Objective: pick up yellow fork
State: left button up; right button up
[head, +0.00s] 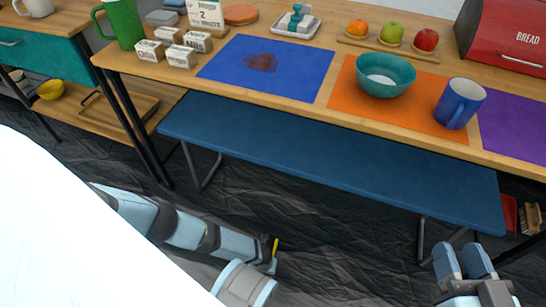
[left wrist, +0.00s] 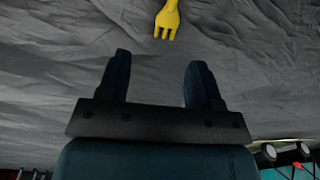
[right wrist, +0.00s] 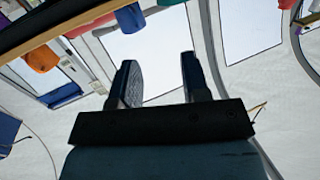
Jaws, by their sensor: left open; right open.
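The yellow fork (left wrist: 168,20) shows in the left wrist view at the top edge, tines toward my left gripper (left wrist: 158,64). Its upper end is cut off by the frame. The fork lies over the dark, wrinkled ground, apart from and beyond the open, empty fingers. In the head view a small yellow piece of the fork (head: 276,245) shows just beyond the end of my left arm; the rest is hidden. My right gripper (head: 462,254) is open and empty at the lower right of the head view. Its open fingers also show in the right wrist view (right wrist: 157,62).
A blue bench (head: 330,160) stands before the wooden table, with dark ground in front. On the table are a blue mat (head: 300,80), a teal bowl (head: 386,72), a blue mug (head: 460,102), fruit and a red bread box (head: 505,35). A white surface covers the lower left.

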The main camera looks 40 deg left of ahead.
pick_arm(q)
jog(key=shift+f, duration=0.45)
jog(key=f+b, duration=0.2)
jog(key=d+f+b, duration=0.1)
jog(key=f, duration=0.2)
jog(key=shift+b, duration=0.35)
jog(key=shift+f, duration=0.15)
jog(key=c, duration=0.8)
jog(key=shift+c, duration=0.8)
pick_arm(e)
jog(key=w+n, duration=0.1)
jog(key=w+d+n+t, duration=0.1)
jog(key=shift+d+r+n+y, duration=0.1)
jog(key=shift+r+n+y, duration=0.05)
jog(key=shift+n+y, duration=0.25)
